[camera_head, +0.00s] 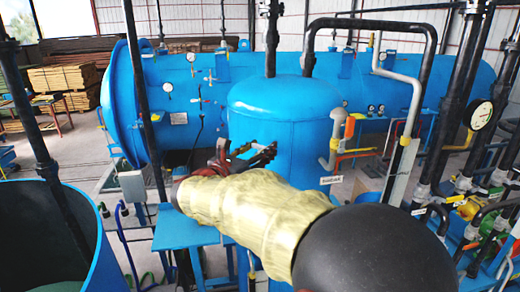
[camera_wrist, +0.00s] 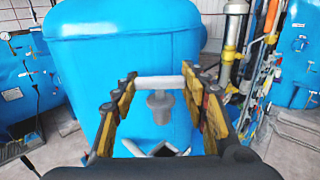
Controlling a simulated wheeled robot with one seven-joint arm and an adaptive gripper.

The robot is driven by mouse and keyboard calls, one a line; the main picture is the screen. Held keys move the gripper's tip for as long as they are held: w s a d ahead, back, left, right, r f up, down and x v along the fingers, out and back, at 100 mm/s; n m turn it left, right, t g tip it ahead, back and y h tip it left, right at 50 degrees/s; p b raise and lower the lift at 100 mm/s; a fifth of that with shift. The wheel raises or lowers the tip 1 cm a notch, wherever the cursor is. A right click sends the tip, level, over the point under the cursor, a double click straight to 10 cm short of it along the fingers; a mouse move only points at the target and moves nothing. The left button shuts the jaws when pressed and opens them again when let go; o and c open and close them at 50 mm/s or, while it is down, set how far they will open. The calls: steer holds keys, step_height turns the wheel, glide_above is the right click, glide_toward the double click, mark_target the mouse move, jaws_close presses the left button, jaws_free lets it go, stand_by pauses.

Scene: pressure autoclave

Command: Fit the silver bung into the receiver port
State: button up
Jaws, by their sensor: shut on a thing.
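The silver bung (camera_wrist: 160,105) is a grey plug with a crossbar on top. My gripper (camera_wrist: 160,84) is shut on the crossbar, with one finger at each end, and the plug hangs below it. In the head view my gripper (camera_head: 250,157) is in front of the blue upright tank (camera_head: 285,115), and I cannot make out the bung there. The tank wall (camera_wrist: 95,65) fills the middle of the wrist view behind the bung. A dark angular shape with pale edges (camera_wrist: 163,150) shows below the bung; I cannot tell whether it is the receiver port.
A blue table (camera_head: 185,232) stands below my arm. A long blue horizontal vessel (camera_head: 260,70) lies behind the tank. Black and grey pipes (camera_head: 412,95) and a gauge (camera_head: 480,115) crowd the right side. An open blue vat (camera_head: 105,255) is at the left front.

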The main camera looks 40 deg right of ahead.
steer(key=shift+s+f+b, duration=0.15)
steer(key=shift+f+b, duration=0.25)
steer(key=shift+f, duration=0.15)
steer(key=shift+f+b, duration=1.5)
steer(key=shift+f, duration=0.75)
steer(key=shift+f+b, duration=1.5)
steer(key=shift+f, duration=0.5)
steer(key=o, duration=1.2)
steer(key=shift+o, duration=0.2)
steer(key=v, duration=1.2)
